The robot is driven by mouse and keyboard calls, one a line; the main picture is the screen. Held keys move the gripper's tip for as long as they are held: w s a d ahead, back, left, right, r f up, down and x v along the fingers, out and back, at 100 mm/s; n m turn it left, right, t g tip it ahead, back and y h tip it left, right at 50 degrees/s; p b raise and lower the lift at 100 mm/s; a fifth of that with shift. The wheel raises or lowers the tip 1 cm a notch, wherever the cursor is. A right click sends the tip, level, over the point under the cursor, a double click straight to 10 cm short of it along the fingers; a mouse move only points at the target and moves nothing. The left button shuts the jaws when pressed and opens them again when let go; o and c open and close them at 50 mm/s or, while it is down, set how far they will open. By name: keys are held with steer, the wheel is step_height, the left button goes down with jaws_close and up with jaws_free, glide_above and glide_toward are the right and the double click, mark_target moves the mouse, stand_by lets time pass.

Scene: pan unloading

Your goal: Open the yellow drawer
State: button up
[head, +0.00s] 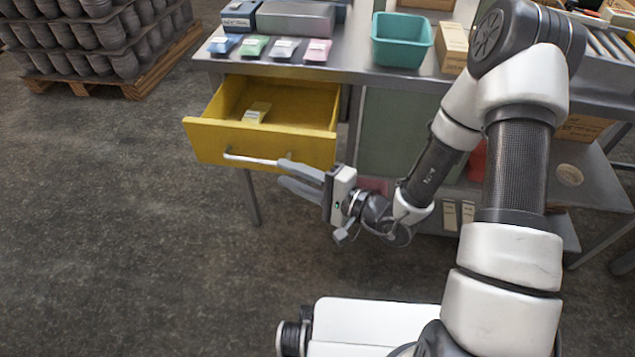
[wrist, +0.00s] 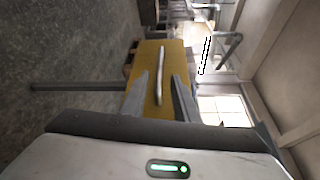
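The yellow drawer (head: 212,139) is pulled well out from under the left part of the workbench, and its inside is visible. A small pale yellow packet (head: 256,112) lies in it. A silver bar handle (head: 250,159) runs across its front. My gripper (head: 283,172) is at the right end of the handle. In the wrist view, the fingers of my gripper (wrist: 161,80) are apart, with the handle (wrist: 160,62) lined up between them and gaps at both sides. The yellow drawer front (wrist: 176,58) lies beyond the fingertips.
The workbench (head: 345,67) holds small coloured packets, a teal bin (head: 402,42) and a cardboard box (head: 453,47). A green panel (head: 385,130) is right of the drawer. Stacked dark pots on a pallet (head: 140,85) stand far left. Floor in front of the drawer is clear.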

steer(key=v, duration=0.7)
steer(key=shift+d, duration=0.25)
